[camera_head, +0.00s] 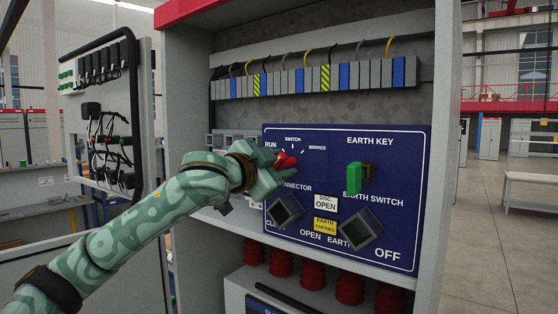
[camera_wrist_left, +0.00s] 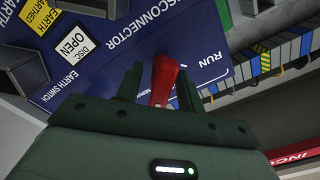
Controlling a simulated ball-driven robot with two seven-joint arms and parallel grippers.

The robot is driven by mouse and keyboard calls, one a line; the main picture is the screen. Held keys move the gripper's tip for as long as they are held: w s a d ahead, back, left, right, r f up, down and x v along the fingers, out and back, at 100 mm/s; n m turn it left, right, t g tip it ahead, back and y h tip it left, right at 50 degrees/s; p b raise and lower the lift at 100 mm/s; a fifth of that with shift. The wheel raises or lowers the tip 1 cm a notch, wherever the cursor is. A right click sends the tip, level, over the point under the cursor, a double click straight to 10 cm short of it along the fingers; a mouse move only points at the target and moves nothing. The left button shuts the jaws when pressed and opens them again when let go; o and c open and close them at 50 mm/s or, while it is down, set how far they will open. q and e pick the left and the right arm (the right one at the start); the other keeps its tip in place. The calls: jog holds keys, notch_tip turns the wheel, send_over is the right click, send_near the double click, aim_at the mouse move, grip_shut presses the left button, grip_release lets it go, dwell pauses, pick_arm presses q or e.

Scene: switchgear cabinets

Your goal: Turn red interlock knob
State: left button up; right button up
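The red interlock knob (camera_head: 286,160) sits on the blue panel (camera_head: 410,150), under the SWITCH label between RUN and SERVICE. My left gripper (camera_head: 275,166) is at the knob and hides part of it. In the left wrist view the red knob (camera_wrist_left: 164,80) lies between the two fingers of my left gripper (camera_wrist_left: 160,88). The fingers are apart, with a gap on the left side of the knob. The knob looks close to the right finger; I cannot tell whether they touch. My right gripper is not in view.
A green key (camera_head: 354,178) sticks out to the right. Two dark square knobs, the disconnector knob (camera_head: 285,211) and the earth switch knob (camera_head: 361,229), are below. A terminal row (camera_head: 310,80) runs above. The cabinet's right wall (camera_head: 445,150) bounds the space.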

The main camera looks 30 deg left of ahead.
pick_arm(q)
grip_shut()
jog(key=shift+n+p, duration=0.45)
jog(key=shift+n, duration=0.25)
grip_release()
